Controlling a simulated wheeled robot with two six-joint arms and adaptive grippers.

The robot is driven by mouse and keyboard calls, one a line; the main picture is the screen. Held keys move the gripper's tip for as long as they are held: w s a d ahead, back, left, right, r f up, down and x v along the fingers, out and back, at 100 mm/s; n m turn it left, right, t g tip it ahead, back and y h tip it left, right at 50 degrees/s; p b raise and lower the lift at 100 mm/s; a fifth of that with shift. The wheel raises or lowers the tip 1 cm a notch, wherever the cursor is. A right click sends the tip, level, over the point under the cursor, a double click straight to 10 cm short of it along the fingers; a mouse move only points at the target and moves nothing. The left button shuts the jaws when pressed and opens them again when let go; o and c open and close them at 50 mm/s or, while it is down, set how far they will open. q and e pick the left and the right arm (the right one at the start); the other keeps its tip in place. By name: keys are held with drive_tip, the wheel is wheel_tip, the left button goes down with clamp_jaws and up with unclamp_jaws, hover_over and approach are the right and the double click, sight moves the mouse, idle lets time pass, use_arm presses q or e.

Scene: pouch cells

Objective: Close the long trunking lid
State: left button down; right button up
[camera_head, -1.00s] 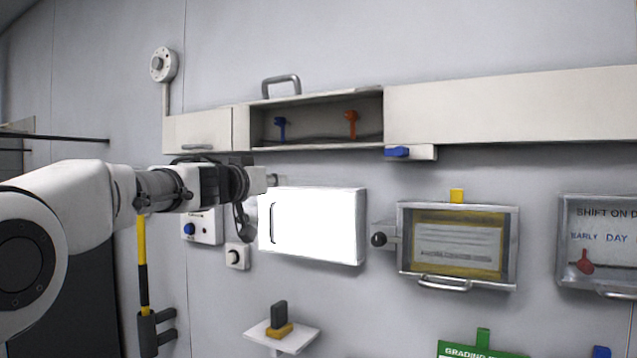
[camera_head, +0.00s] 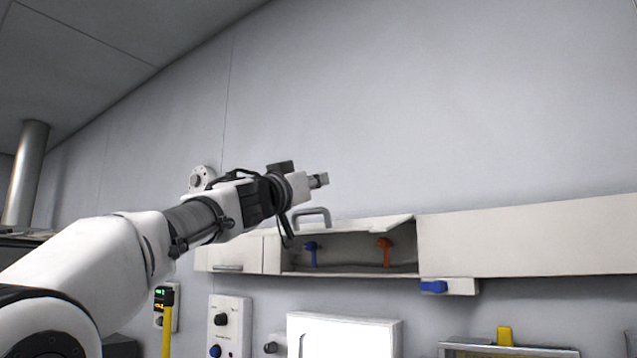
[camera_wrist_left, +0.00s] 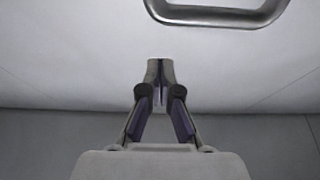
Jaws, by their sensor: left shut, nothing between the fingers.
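The long trunking lid (camera_head: 352,227) stands raised at the top edge of the open trunking section, seen nearly edge-on in the head view. Its grey handle (camera_head: 312,213) sticks up from it. My left gripper (camera_head: 319,180) is shut and empty, above the lid near the handle in the head view. In the left wrist view the shut fingertips (camera_wrist_left: 160,72) lie in front of a pale surface, likely the lid (camera_wrist_left: 80,60), with the handle (camera_wrist_left: 220,16) beyond them at the top. I cannot tell whether the fingertips touch it. My right gripper is not in view.
The open trunking (camera_head: 345,254) shows a blue hook (camera_head: 310,250) and an orange hook (camera_head: 385,249) inside. A closed section (camera_head: 525,238) runs right. The wall above is clear.

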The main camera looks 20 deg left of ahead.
use_arm(q)
drive_tip(key=f, duration=0.2)
drive_tip(key=f+b, duration=0.1)
drive_tip(key=f, duration=0.1)
drive_tip(key=shift+w, duration=0.2)
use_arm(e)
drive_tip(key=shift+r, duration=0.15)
use_arm(q)
drive_tip(key=shift+s+r, duration=0.1)
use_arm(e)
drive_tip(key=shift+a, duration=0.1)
